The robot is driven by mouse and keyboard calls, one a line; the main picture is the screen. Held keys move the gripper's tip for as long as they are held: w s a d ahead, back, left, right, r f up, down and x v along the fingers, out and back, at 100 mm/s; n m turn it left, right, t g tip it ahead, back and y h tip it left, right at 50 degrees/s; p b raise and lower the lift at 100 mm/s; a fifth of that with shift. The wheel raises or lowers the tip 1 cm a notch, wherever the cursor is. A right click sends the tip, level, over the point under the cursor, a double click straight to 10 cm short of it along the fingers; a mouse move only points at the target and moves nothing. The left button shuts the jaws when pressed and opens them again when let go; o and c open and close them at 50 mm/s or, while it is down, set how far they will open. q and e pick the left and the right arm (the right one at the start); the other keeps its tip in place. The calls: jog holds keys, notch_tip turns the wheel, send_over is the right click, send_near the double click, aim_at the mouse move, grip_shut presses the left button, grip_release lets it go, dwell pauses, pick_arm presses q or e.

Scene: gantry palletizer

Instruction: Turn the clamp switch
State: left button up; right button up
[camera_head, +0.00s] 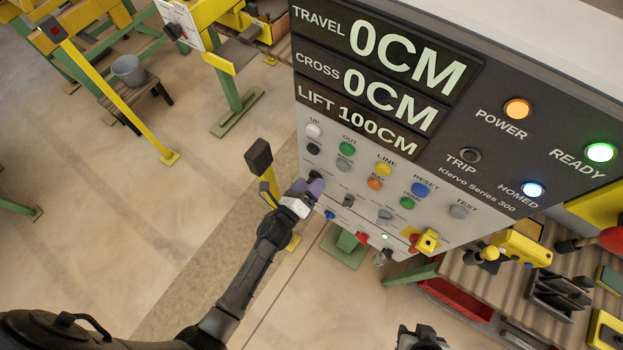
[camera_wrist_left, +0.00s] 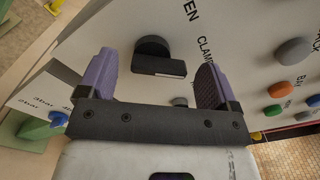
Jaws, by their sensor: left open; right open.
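The clamp switch is a black rotary knob (camera_wrist_left: 158,58) on the pale control panel, beside lettering that reads "CLAM" and, cut off, "EN". In the left wrist view it lies between the two purple fingers of my left gripper (camera_wrist_left: 158,72). The fingers are open, with a visible gap on either side of the knob. In the head view my left gripper (camera_head: 308,190) is at the panel's left edge, and it partly covers the knob there. My right gripper (camera_head: 421,338) shows at the bottom edge, open, well below and apart from the panel.
The control panel (camera_head: 345,140) carries several coloured buttons, lamps and a display reading 0CM, 0CM and 100CM. A black block on a yellow post (camera_head: 259,156) stands left of my left gripper. A workbench (camera_head: 475,278) with tools is at the right.

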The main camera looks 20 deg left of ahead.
pick_arm(q)
jog(key=shift+w+d, duration=0.15)
jog(key=shift+w, duration=0.6)
jog(key=shift+c, duration=0.3)
jog(key=c, duration=0.9)
jog(key=shift+o, duration=0.2)
